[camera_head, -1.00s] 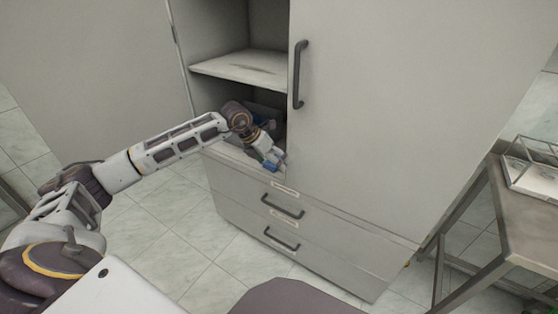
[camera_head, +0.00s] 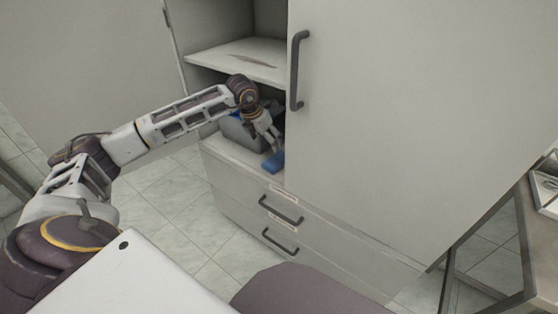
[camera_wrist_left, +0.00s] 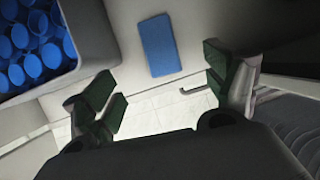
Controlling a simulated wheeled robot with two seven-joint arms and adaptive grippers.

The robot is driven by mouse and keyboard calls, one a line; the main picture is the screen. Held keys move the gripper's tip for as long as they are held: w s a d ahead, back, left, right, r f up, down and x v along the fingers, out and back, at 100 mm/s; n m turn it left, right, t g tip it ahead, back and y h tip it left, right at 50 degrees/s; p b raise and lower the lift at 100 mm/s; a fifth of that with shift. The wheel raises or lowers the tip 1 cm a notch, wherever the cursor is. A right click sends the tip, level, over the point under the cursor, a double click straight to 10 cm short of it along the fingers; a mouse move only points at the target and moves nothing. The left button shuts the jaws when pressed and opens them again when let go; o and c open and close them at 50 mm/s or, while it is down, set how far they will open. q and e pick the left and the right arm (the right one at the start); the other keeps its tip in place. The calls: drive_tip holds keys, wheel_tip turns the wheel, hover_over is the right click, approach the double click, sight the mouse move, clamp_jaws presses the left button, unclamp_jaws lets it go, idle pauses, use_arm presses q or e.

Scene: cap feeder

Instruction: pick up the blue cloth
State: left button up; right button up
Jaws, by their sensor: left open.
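The blue cloth (camera_head: 273,162) is a small flat blue rectangle on the cabinet's lower shelf, near its front edge. In the left wrist view the cloth (camera_wrist_left: 159,46) lies flat, ahead of and between the fingers. My left gripper (camera_head: 271,142) reaches into the open left side of the cabinet, just above and behind the cloth in the head view. In the left wrist view my left gripper (camera_wrist_left: 165,88) has its dark green fingers spread wide, with nothing between them. A gap shows between fingers and cloth. My right gripper is not in view.
A grey bin (camera_wrist_left: 88,28) full of blue caps stands on the lower shelf beside the cloth. An upper shelf (camera_head: 240,60) is above my left wrist. The closed right door (camera_head: 360,120) with its handle (camera_head: 298,70) borders the opening. Drawers (camera_head: 260,210) are below.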

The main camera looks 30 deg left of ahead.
sight(273, 163)
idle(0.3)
use_arm(q)
drive_tip(key=b+x, duration=0.1)
drive_tip(key=x, duration=0.3)
drive_tip(key=shift+f, duration=0.15)
drive_tip(key=x, duration=0.3)
drive_tip(key=shift+b, duration=0.4)
drive_tip(key=shift+w+f, duration=0.25)
drive_tip(key=shift+f, duration=0.25)
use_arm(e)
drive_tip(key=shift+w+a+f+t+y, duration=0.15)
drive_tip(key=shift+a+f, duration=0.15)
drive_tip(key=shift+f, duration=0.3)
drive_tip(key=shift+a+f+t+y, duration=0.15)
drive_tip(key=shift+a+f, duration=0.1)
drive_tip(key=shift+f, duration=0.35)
use_arm(q)
drive_tip(key=shift+f, duration=0.1)
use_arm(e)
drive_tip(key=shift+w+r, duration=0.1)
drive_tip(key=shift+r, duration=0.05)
